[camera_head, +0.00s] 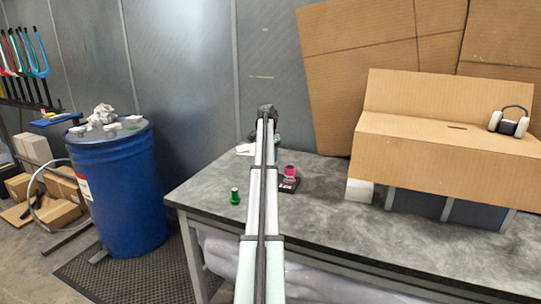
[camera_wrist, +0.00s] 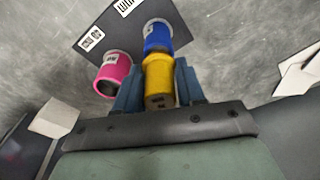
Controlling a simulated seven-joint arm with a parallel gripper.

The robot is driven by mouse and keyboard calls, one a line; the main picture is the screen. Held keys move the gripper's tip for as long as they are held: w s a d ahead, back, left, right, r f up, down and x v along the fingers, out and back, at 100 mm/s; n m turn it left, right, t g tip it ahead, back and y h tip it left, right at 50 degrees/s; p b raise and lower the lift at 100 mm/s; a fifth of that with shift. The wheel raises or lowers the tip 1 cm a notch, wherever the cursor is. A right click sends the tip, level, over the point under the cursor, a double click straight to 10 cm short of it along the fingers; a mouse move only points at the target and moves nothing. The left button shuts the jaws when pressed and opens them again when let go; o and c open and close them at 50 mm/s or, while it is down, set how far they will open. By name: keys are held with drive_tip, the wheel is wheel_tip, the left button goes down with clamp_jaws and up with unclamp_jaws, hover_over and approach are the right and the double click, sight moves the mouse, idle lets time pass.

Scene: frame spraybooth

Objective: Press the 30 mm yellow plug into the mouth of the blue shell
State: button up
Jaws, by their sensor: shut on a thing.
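In the wrist view my gripper (camera_wrist: 159,76) is shut on the yellow plug (camera_wrist: 159,84), one finger on each side of it. The blue shell (camera_wrist: 158,38) is just beyond the plug, with a pale band and a label on its side. The two nearly meet in the picture; I cannot tell whether they touch. A pink shell (camera_wrist: 112,76) lies left of the gripper, its dark open end showing. In the head view the pink shell (camera_head: 290,171) shows right of my arm; the yellow plug and blue shell are not visible there, and my fingers are hidden.
A black labelled mat (camera_wrist: 101,24) lies under the shells on the grey table (camera_head: 330,215). A green piece (camera_head: 235,196) stands left of my arm. White crumpled sheets (camera_wrist: 299,72) lie right in the wrist view. A cardboard box (camera_head: 440,140) stands at the right.

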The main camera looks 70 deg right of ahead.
drive_tip(key=shift+f, duration=1.05)
drive_tip(key=o, duration=1.1)
drive_tip(key=shift+r, duration=0.1)
drive_tip(key=r, duration=0.4)
drive_tip(key=a+r, duration=0.1)
drive_tip(key=r, duration=0.8)
drive_tip(key=shift+w+a+r, duration=0.3)
